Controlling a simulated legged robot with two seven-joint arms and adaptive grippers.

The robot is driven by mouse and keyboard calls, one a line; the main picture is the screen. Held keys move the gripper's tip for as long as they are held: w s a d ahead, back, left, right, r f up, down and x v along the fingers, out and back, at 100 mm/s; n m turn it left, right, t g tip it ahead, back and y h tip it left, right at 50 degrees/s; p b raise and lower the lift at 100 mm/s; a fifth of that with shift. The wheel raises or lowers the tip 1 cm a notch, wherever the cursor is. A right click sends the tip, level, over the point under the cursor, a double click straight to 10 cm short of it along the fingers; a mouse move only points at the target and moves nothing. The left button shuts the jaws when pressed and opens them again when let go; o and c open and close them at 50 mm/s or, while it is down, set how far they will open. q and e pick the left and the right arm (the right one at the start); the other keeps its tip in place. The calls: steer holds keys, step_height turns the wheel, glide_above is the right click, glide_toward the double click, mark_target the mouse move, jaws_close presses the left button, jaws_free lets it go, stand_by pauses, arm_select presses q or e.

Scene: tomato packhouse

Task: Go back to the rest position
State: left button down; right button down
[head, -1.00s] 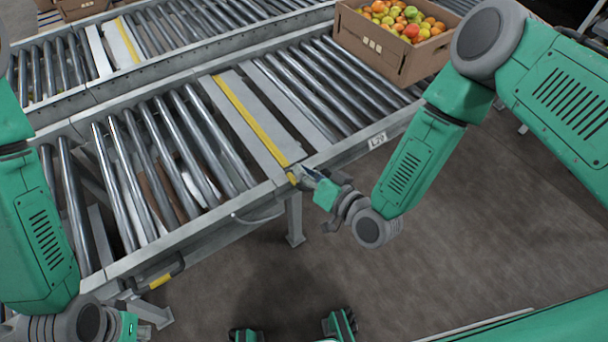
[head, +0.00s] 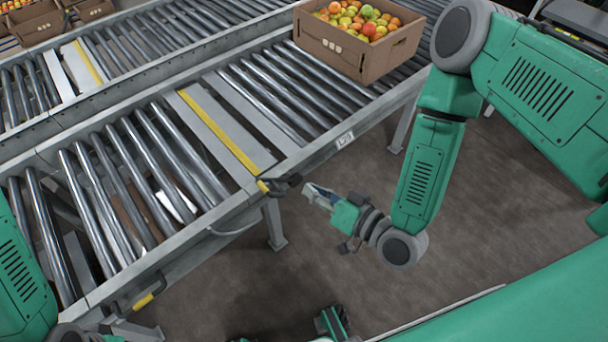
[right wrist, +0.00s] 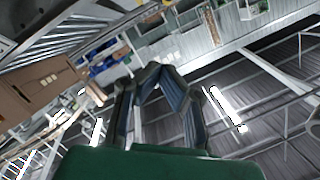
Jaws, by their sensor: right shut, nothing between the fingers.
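My right gripper (head: 308,190) hangs in the air over the floor, just right of the near conveyor's front edge. Its fingers are together with nothing between them. In the right wrist view its dark fingers (right wrist: 155,78) meet at the tips, with roof and shelving behind. A dark handle with a yellow part (head: 268,187) sits on the conveyor's edge, left of the right fingertips, with a gap between. My left arm (head: 22,275) shows at the lower left; its gripper lies outside the frame.
The near roller conveyor (head: 345,143) runs diagonally across, with a yellow-striped plate (head: 220,135) set in it. A cardboard box (head: 338,48) of tomatoes stands on its far end. Another yellow-marked handle (head: 148,298) is lower left.

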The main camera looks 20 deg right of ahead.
steer(key=s+d+f+n+g+h, duration=0.3)
steer(key=s+d+f+g+h, duration=0.1)
steer(key=s+f+g, duration=0.5)
steer(key=s+d+r+g+h, duration=0.1)
steer(key=s+d+g+h, duration=0.3)
steer(key=s+d, duration=0.5)
steer(key=shift+s+d+r+m, duration=0.35)
steer(key=shift+s+r+m, duration=0.05)
steer(key=shift+s, duration=0.2)
steer(key=shift+a, duration=0.1)
steer(key=shift+w, duration=0.15)
